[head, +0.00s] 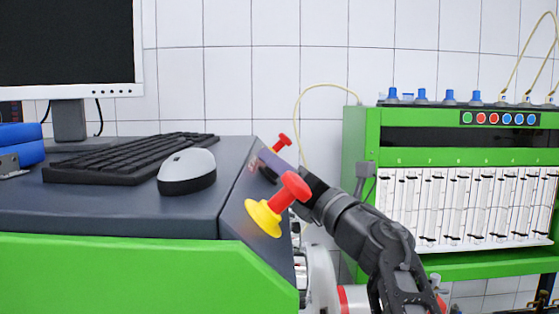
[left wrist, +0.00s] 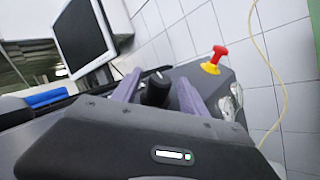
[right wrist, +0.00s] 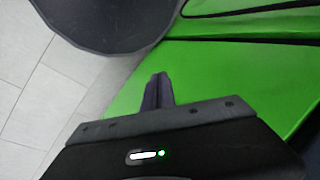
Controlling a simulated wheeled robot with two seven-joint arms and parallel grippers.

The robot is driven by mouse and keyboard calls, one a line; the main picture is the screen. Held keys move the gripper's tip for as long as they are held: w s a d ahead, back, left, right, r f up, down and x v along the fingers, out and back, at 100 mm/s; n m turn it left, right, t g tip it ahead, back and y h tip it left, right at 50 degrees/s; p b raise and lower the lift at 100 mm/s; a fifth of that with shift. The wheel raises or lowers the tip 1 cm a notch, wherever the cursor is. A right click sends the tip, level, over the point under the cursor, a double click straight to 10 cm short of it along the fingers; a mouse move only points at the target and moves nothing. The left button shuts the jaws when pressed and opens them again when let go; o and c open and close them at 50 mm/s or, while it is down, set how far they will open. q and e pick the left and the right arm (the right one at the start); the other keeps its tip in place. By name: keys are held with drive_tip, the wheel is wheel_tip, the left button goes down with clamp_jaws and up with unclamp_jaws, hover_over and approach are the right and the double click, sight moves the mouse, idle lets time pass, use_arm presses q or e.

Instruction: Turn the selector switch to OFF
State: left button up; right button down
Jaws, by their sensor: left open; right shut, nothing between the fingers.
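A black knob (left wrist: 156,90), which looks like the selector switch, shows in the left wrist view between the two purple-grey fingers of my left gripper (left wrist: 158,82). The fingers are open, one on each side of it; I cannot tell whether they touch it. In the head view my left gripper (head: 272,172) is at the sloped dark panel (head: 236,205), between two red buttons. The knob's pointer and markings are hidden. My right gripper (right wrist: 158,88) shows only in the right wrist view, shut and empty above a green surface.
A near red button on a yellow base (head: 280,204) and a far red button (head: 281,143) flank the left gripper. A mouse (head: 187,170) and keyboard (head: 130,155) lie on the desk top. A green flowmeter cabinet (head: 355,140) stands at the right.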

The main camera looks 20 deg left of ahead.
use_arm(q)
drive_tip(key=shift+a+r, duration=0.1)
drive_tip(key=shift+a, duration=0.1)
clamp_jaws()
idle(0.5)
